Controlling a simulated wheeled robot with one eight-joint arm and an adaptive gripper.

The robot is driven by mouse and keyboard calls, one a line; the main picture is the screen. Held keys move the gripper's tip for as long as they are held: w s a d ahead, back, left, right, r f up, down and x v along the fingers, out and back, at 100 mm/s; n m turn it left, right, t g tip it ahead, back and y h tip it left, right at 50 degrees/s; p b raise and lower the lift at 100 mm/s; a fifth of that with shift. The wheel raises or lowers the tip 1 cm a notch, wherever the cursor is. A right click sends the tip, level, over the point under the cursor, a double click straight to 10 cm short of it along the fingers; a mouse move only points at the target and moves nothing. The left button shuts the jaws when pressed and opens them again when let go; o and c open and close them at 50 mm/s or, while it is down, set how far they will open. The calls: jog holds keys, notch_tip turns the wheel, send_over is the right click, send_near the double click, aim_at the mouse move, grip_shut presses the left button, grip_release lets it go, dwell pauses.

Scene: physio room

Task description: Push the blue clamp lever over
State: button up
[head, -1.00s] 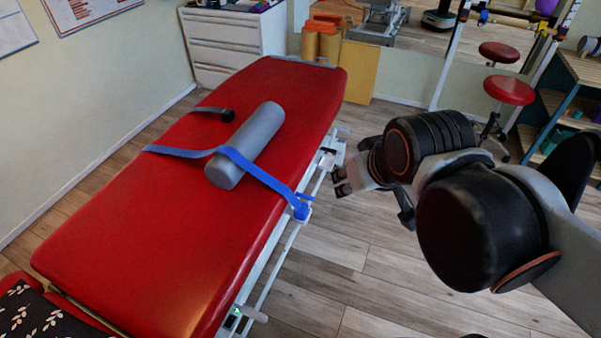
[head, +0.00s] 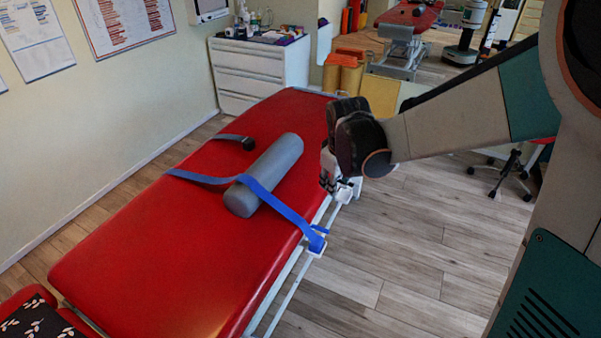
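The blue clamp lever (head: 316,242) sits on the near long side of the red treatment table (head: 170,260), at the end of a blue strap (head: 285,211). The strap runs across the table over a grey roll (head: 264,175). My gripper (head: 327,182) hangs beside the table's right edge, further back along the rail than the clamp and apart from it. Its fingers are small and partly hidden by my wrist, so I cannot tell whether they are open.
A white rail (head: 285,297) runs along the table's side. A white drawer cabinet (head: 262,70) stands behind the table. Wooden floor (head: 420,250) is clear to the right. A stool (head: 510,170) stands partly behind my arm.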

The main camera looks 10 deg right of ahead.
jog(key=w+f+n+g, duration=0.1)
jog(key=w+f+n, duration=0.1)
jog(key=w+f, duration=0.6)
jog(key=n+g, duration=0.1)
jog(key=n, duration=0.1)
send_near(324, 229)
jog(key=f+b, duration=0.1)
jog(key=f, duration=0.1)
jog(key=f+b, duration=0.2)
jog(key=f, duration=0.1)
jog(key=w+f+b, duration=0.1)
jog(key=f, duration=0.2)
jog(key=shift+w+d+f, duration=0.15)
jog(key=shift+d+f, duration=0.05)
jog(key=shift+d, duration=0.05)
grip_shut()
